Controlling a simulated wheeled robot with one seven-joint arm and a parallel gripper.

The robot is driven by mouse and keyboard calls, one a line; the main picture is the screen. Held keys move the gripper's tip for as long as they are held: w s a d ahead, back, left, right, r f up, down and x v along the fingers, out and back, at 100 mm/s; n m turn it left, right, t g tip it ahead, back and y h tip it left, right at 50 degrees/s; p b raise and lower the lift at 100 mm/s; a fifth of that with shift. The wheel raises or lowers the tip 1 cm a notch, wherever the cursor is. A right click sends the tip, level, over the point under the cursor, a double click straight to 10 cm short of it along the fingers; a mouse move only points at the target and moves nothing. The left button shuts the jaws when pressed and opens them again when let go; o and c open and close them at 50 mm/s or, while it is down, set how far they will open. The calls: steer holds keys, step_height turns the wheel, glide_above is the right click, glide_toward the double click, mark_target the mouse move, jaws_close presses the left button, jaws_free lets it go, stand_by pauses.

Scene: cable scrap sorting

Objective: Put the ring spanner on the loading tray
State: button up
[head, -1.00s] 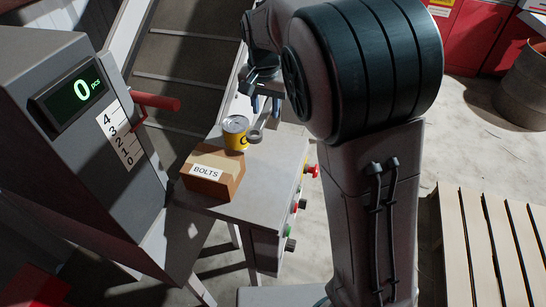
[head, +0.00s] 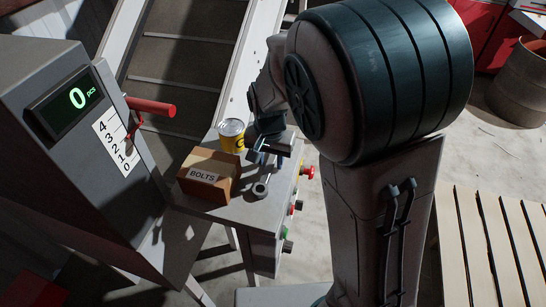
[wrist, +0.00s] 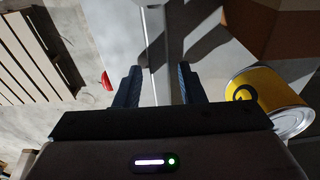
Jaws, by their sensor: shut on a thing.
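My gripper (head: 266,156) is shut on the ring spanner (head: 260,189), which points down toward the front of the picture over the grey button table. The spanner's ring end shows beside the bolts box. In the wrist view the spanner's grey shaft (wrist: 158,60) runs between my two blue fingers (wrist: 160,88). I cannot tell whether the spanner touches the surface below. The table's flat grey top (head: 238,212) is the surface under it; no separate loading tray can be made out.
A cardboard box marked BOLTS (head: 208,174) and a yellow can (head: 231,136) stand on the table left of my gripper. Red and green buttons (head: 307,172) line its right edge. A counter cabinet (head: 75,140) with a red lever (head: 152,107) stands at left. A conveyor (head: 185,60) lies behind.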

mark_target(270, 167)
steer(key=o, duration=1.2)
step_height(270, 167, up, 12)
steer(key=s, duration=0.1)
steer(key=s+d+f+n+t, duration=0.1)
steer(key=s+d+n, duration=0.3)
steer(key=s+d, duration=0.8)
steer(key=s, duration=0.2)
steer(key=shift+s+d+f+t, duration=0.15)
steer(key=shift+s+f+t, duration=0.2)
steer(key=shift+t, duration=0.05)
